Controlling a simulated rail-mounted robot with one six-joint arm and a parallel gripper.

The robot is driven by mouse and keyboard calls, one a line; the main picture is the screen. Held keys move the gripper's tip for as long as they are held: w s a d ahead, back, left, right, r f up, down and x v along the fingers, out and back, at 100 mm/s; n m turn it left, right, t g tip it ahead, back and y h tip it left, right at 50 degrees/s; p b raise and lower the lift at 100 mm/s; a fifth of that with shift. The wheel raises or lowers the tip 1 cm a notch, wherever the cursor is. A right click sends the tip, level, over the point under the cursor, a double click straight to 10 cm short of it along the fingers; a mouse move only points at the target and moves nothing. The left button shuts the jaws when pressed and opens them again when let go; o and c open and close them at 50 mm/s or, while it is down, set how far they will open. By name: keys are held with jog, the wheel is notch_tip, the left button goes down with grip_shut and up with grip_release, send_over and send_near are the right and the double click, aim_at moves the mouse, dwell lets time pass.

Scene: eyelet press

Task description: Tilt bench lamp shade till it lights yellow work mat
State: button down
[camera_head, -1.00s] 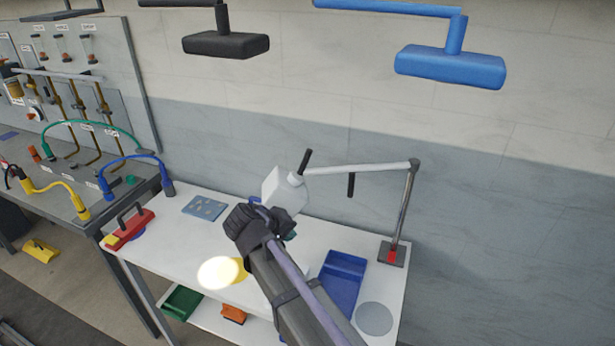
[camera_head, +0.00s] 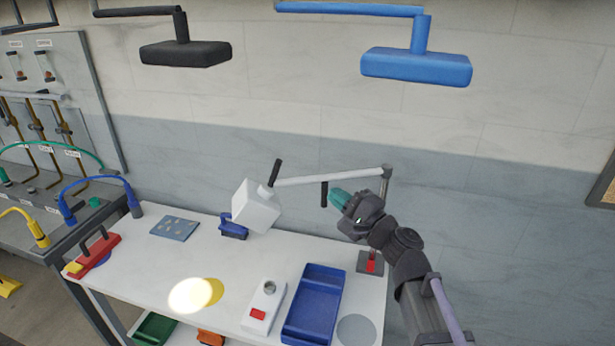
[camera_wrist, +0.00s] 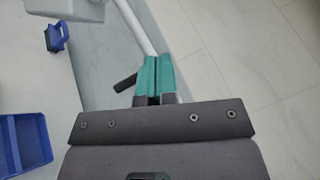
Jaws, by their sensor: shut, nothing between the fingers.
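The bench lamp's white box-shaped shade (camera_head: 256,208) hangs over the bench, with a black handle (camera_head: 275,172) at its top. Its bright light spot (camera_head: 189,295) falls on the bench, covering the left part of the yellow work mat (camera_head: 216,290); the mat's right part lies outside the spot. A white lamp arm (camera_head: 330,178) runs from the shade to the upright post, and a second black handle (camera_head: 324,194) hangs from it. My gripper (camera_head: 336,198) is shut and empty, right of this hanging handle. In the wrist view, the teal fingers (camera_wrist: 155,62) are together beside the handle (camera_wrist: 125,82).
The lamp's post stands on a base with a red part (camera_head: 371,263) at the bench's right. A blue tray (camera_head: 314,300), a white box with a red button (camera_head: 264,304) and a blue clamp-like item (camera_head: 233,226) sit on the bench. The bench between shade and tray is clear.

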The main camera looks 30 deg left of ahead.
jog(key=p, duration=0.2)
send_near(281, 162)
jog(key=w+a, duration=0.4)
jog(key=w, duration=0.2)
jog(key=shift+s+a+r+p, duration=0.25)
jog(key=shift+s+a+p, duration=0.3)
jog(key=shift+s+a, duration=0.65)
jog(key=shift+w+a, duration=0.1)
jog(key=shift+s+a+r+p, duration=0.4)
jog(key=shift+a+r+p, duration=0.1)
jog(key=shift+a, duration=0.15)
jog(key=shift+f, duration=0.1)
jog(key=shift+d, duration=0.1)
